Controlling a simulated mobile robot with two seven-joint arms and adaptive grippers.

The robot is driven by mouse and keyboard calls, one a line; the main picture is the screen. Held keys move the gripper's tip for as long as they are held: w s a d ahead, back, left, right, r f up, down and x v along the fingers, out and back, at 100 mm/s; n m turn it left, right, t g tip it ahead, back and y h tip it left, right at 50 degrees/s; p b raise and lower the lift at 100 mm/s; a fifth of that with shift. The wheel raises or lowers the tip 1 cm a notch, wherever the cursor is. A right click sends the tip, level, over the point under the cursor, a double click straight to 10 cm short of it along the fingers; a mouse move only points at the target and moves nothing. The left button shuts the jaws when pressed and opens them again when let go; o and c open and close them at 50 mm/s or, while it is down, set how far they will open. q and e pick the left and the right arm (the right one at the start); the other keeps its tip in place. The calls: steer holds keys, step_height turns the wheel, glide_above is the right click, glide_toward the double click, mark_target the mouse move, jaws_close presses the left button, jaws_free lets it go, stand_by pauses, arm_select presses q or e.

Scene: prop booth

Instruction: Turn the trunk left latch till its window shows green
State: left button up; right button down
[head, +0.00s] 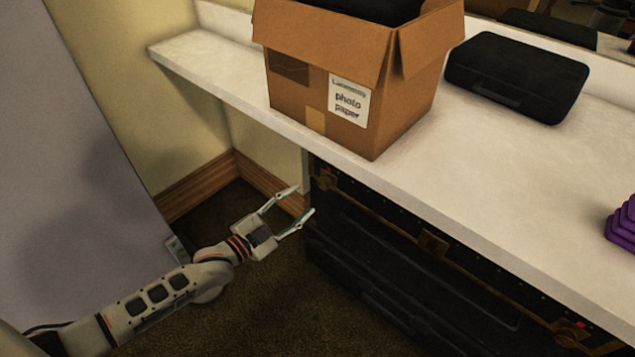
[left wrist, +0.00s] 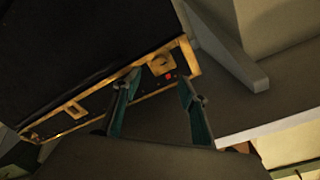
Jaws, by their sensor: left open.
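The black trunk (head: 400,262) with brass trim stands under the counter, and it also fills the upper left of the left wrist view (left wrist: 80,50). Its left latch (head: 326,180) is a brass piece near the left upper corner. In the left wrist view the latch (left wrist: 162,63) has a small red window (left wrist: 168,76) beside it; no green shows. My left gripper (head: 304,200) is open and empty, just in front of that corner. In the left wrist view its two fingertips (left wrist: 160,80) appear on either side of the latch area, apparently not gripping it. My right gripper is not in view.
The white counter (head: 520,190) overhangs the trunk closely. On it stand a cardboard photo paper box (head: 300,100), a black case (head: 515,75) and a purple stack (head: 622,225). The trunk also has a middle clasp (head: 432,243) and a right latch (head: 570,332). A grey panel (head: 70,150) stands left.

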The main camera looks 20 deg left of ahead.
mark_target(322, 185)
arm_select(q)
steer(key=b+x, duration=0.1)
steer(key=x, duration=0.5)
steer(key=shift+w+d, duration=0.15)
steer(key=shift+d, duration=0.1)
steer(key=shift+w+d+r+b, duration=0.15)
steer(key=shift+w+b, duration=0.2)
steer(key=shift+w, duration=0.2)
steer(key=c, duration=1.1)
